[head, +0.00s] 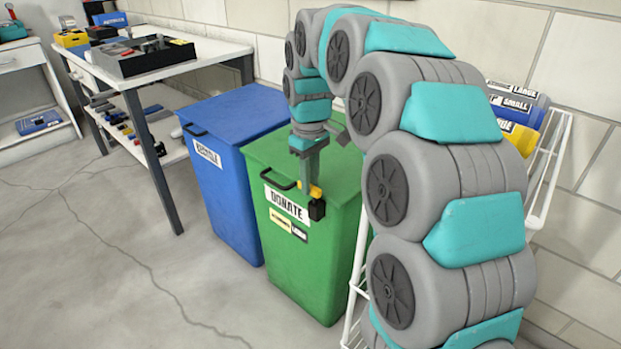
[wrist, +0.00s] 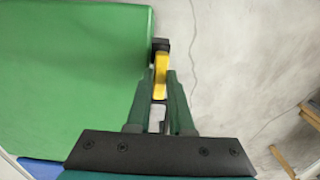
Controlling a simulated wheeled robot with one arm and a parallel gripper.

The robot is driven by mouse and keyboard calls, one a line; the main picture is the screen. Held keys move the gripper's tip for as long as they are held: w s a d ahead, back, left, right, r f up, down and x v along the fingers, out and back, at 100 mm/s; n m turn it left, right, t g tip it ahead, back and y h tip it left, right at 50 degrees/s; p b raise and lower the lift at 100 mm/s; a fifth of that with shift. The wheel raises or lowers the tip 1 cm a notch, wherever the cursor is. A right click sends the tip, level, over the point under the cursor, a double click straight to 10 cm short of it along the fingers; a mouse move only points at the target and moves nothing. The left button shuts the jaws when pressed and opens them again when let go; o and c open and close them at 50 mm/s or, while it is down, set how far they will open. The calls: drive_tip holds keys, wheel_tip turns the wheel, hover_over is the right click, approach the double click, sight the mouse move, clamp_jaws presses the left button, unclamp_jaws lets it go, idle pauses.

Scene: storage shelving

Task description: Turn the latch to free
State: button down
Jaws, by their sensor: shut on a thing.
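The green bin (head: 318,250) labelled DONATE stands with its lid (head: 265,155) down. A small latch (head: 317,205), yellow with a black end, shows at the right part of its front, near the lid edge. My gripper (head: 308,182) reaches down over the lid and is shut on the latch. In the wrist view the two dark green fingers (wrist: 160,82) close around the yellow part (wrist: 161,66) of the latch, and its black end (wrist: 160,46) sticks out beyond them. The fingers partly hide the latch, so its exact turn is unclear.
A blue bin (head: 228,190) stands close on the left of the green bin. A table (head: 195,55) with a black tray (head: 140,58) is behind at left. A white wire rack (head: 548,165) holding labelled bins is at right. The floor (head: 110,270) in front is clear.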

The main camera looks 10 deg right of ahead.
idle(0.5)
drive_tip(key=c, duration=0.8)
unclamp_jaws()
wheel_tip(320, 180, up, 7)
drive_tip(key=shift+w+f, duration=0.1)
drive_tip(key=shift+f, duration=0.05)
drive_tip(key=shift+r, duration=0.55)
